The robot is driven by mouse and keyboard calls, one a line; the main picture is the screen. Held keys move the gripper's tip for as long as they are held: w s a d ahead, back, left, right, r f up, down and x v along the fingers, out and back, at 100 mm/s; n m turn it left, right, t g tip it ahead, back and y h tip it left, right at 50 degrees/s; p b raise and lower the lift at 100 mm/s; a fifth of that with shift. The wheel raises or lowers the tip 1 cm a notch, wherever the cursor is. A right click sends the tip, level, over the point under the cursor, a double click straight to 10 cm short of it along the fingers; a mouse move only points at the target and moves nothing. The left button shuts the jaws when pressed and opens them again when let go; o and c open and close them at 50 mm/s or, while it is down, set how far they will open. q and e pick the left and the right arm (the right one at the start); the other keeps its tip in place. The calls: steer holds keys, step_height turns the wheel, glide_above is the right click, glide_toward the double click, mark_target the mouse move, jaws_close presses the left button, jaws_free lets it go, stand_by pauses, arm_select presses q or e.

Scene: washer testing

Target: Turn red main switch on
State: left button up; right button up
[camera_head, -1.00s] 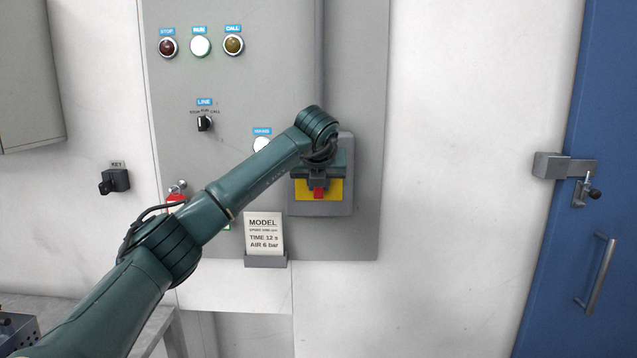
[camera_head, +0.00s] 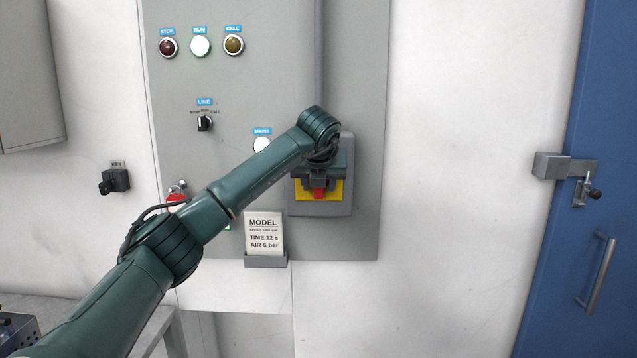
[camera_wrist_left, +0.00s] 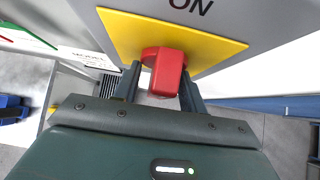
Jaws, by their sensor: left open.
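The red main switch (camera_head: 318,194) sits on a yellow plate (camera_head: 334,190) on a grey box at the right of the control panel. In the left wrist view the red switch handle (camera_wrist_left: 164,72) stands out from the yellow plate (camera_wrist_left: 205,48), with the word ON on the grey face beyond it. My left gripper (camera_head: 318,187) is at the switch. In the left wrist view its two fingers (camera_wrist_left: 160,85) are open, one on each side of the red handle. Whether they touch it is unclear. My right gripper is not in view.
The panel (camera_head: 350,60) carries several lamps, a black LINE selector (camera_head: 205,124) and a MODEL card (camera_head: 264,234) below left of the switch. A key switch (camera_head: 115,180) is on the wall. A blue door (camera_head: 600,120) stands at the right; the wall between is bare.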

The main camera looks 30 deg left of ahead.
arm_select(q)
steer(key=b+v, duration=0.3)
steer(key=v, duration=1)
